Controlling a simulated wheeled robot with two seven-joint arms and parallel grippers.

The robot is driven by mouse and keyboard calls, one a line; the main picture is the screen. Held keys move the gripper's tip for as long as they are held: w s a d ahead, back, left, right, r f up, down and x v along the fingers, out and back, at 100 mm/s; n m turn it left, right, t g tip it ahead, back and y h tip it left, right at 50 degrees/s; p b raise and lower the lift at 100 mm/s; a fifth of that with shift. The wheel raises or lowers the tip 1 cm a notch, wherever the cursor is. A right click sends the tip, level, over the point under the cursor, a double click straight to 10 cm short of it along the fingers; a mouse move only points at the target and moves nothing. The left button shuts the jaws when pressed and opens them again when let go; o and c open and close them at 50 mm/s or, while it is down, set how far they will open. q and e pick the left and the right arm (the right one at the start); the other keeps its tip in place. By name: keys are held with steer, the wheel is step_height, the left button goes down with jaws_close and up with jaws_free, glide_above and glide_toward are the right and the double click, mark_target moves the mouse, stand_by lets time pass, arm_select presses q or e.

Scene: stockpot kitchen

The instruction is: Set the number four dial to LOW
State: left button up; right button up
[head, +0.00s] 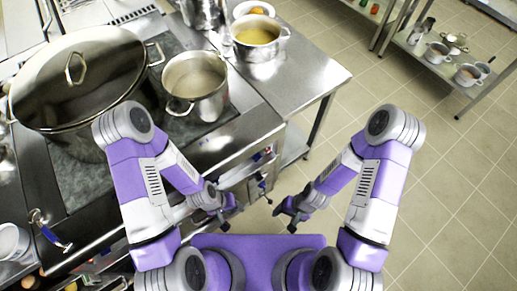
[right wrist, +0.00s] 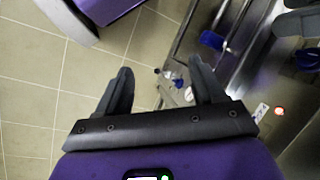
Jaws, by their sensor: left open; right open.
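The stove front (head: 240,172) with its small controls runs along the right end of the range in the head view. In the right wrist view, a blue dial (right wrist: 211,40) and another blue dial (right wrist: 307,58) show on the metal front. I cannot read which is number four, nor their settings. My left gripper (head: 229,213) is close to the stove front, partly covering it. My right gripper (head: 285,216) is open and empty over the floor, apart from the stove front; its fingers (right wrist: 160,80) also show in the right wrist view.
A large lidded stockpot (head: 75,75) and a smaller pot (head: 196,85) stand on the range. A pot of yellow liquid (head: 258,38) stands on the steel counter (head: 305,70). A shelf with pots (head: 437,52) is at far right. The tiled floor (head: 440,160) between is clear.

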mark_target(259, 159)
steer(key=s+a+f+m+g+y+b, duration=0.3)
steer(key=s+a+m+g+y, duration=0.1)
steer(key=s+a+m, duration=0.15)
steer(key=w+a+r+m+t+y+b, duration=0.1)
steer(key=w+a+m+t+y+b, duration=0.2)
steer(key=w+a+m+y, duration=0.4)
steer(key=w+d+f+m+t+h+b, duration=0.2)
steer(key=w+d+m+t, duration=0.1)
steer(key=w+m+t, duration=0.45)
steer(key=w+d+f+m+t+h+b, duration=0.15)
steer(key=w+d+m+t, duration=0.3)
steer(key=w+t, duration=0.5)
steer(key=shift+m+h, duration=0.35)
steer(key=shift+h, duration=0.1)
steer(key=x, duration=0.2)
steer(key=b+x, duration=0.1)
steer(key=x, duration=0.2)
steer(key=f+x, duration=0.1)
steer(key=x, duration=0.2)
steer(key=shift+a, duration=0.1)
